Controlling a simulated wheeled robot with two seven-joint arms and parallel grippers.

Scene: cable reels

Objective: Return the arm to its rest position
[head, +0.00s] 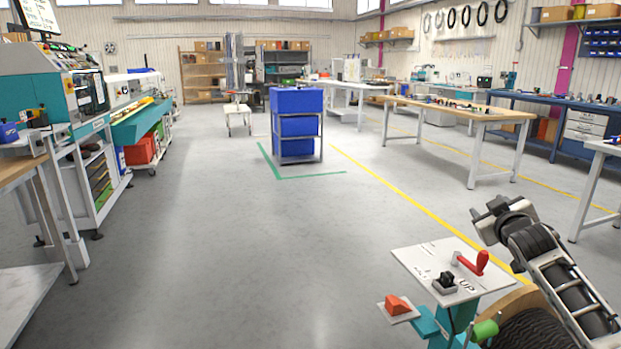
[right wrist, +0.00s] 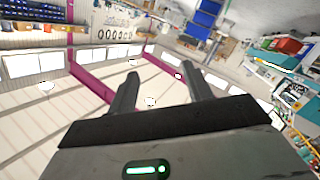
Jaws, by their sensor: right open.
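My right arm comes in from the lower right of the head view, raised beside a white control panel. Its gripper (head: 488,212) is at the upper end of the arm, above and to the right of the panel. In the right wrist view the two dark fingers of the right gripper (right wrist: 160,76) stand apart with nothing between them. That view is tilted and looks out over the room, its walls and windows. My left arm and gripper are not in view.
The control panel (head: 425,262) carries a red lever (head: 474,263), a black knob and the word UP. A dark cable reel (head: 535,333) with a wooden flange lies close under my right arm. Blue bins (head: 297,100) stand in a rack mid-room. The grey floor ahead is clear.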

